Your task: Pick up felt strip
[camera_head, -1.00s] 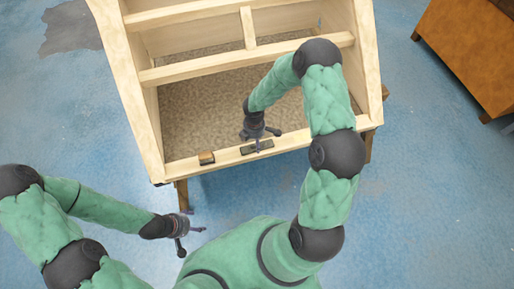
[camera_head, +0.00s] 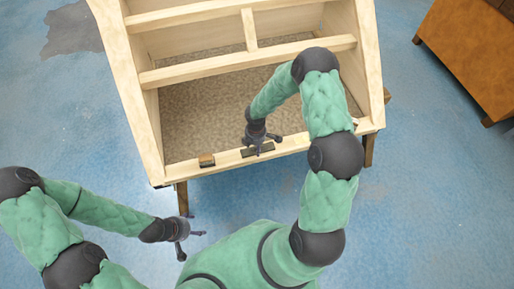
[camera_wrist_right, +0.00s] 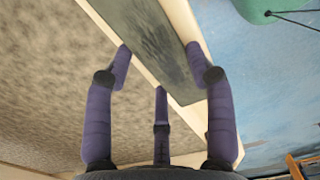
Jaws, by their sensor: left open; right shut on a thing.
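The felt strip (camera_head: 262,149) is a dark, flat, narrow piece lying along the front rail (camera_head: 229,158) of the wooden frame. In the right wrist view the felt strip (camera_wrist_right: 148,40) is grey-green and runs between my fingers along the pale rail. My right gripper (camera_head: 262,141) is shut on the strip, a finger on each long side; it also shows in the right wrist view (camera_wrist_right: 160,48). The strip appears to be still at the rail; any gap beneath it is hidden. My left gripper (camera_head: 190,239) is open and empty, low in front of the frame.
A small brown and black block (camera_head: 207,160) sits on the rail left of the strip. The wooden frame (camera_head: 130,85) has crossbars and side walls around a speckled panel (camera_head: 205,110). A brown wooden cabinet (camera_head: 465,60) stands at the upper right. The blue floor (camera_head: 430,210) is clear at right.

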